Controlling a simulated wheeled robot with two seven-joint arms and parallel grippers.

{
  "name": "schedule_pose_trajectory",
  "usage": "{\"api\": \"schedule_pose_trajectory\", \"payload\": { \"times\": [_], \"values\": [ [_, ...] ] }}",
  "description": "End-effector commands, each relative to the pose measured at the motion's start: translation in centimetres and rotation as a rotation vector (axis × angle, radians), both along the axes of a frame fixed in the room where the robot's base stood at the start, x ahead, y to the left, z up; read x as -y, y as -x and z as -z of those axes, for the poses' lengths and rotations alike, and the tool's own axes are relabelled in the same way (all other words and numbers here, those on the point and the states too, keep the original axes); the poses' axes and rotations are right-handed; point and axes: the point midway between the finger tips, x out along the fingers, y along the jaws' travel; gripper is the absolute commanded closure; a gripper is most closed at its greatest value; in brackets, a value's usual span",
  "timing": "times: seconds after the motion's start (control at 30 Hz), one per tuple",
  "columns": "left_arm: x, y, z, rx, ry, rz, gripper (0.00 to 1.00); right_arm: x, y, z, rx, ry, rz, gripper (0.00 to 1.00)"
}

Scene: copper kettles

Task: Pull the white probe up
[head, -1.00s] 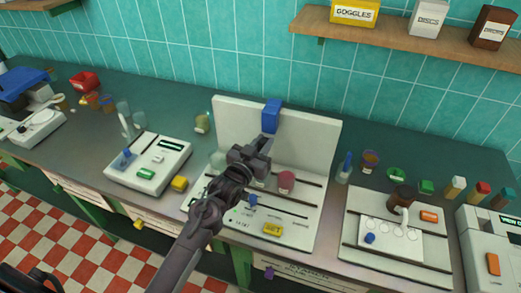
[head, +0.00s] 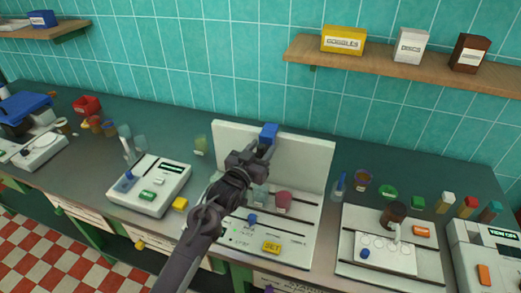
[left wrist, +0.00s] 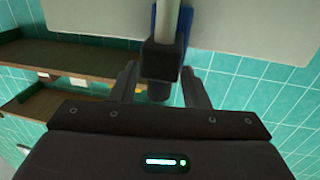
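The blue holder (head: 268,133) sits at the top of the white back panel of the middle station. The white probe (left wrist: 167,20) shows in the left wrist view as a pale rod with a dark collar and stub (left wrist: 162,58), next to the blue holder (left wrist: 186,22). My left gripper (head: 258,152) is just below the holder in the head view and hides most of the probe there. In the left wrist view its fingers (left wrist: 158,70) are apart, one on each side of the dark stub. I cannot tell whether they touch it. My right gripper is not in view.
The middle station holds a clear beaker (head: 260,196), a pink jar (head: 283,201) and a yellow SET button (head: 271,247). A white device (head: 150,186) stands left and a tray station (head: 350,262) right. The shelf (head: 450,72) is above.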

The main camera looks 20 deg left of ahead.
Motion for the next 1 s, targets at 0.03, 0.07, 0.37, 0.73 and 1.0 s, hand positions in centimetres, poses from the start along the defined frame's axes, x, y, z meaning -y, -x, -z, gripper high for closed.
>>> {"api": "schedule_pose_trajectory", "payload": {
  "times": [0.03, 0.07, 0.37, 0.73, 1.0],
  "values": [
    [0.0, 0.0, 0.0, 0.000, 0.000, 0.000, 0.59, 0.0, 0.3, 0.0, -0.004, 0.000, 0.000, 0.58],
    [0.0, 0.0, 0.0, 0.000, 0.000, 0.000, 0.59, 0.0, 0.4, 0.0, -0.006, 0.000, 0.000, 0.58],
    [-0.2, 0.9, 0.2, 0.000, -0.001, 0.000, 0.59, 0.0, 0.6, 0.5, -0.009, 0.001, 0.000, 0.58],
    [-1.3, 6.5, 0.4, -0.001, -0.001, 0.000, 0.59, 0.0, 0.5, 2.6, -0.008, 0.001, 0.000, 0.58],
    [-1.5, 7.7, 0.0, 0.000, 0.001, 0.000, 0.59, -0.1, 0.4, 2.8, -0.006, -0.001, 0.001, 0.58]
  ]
}}
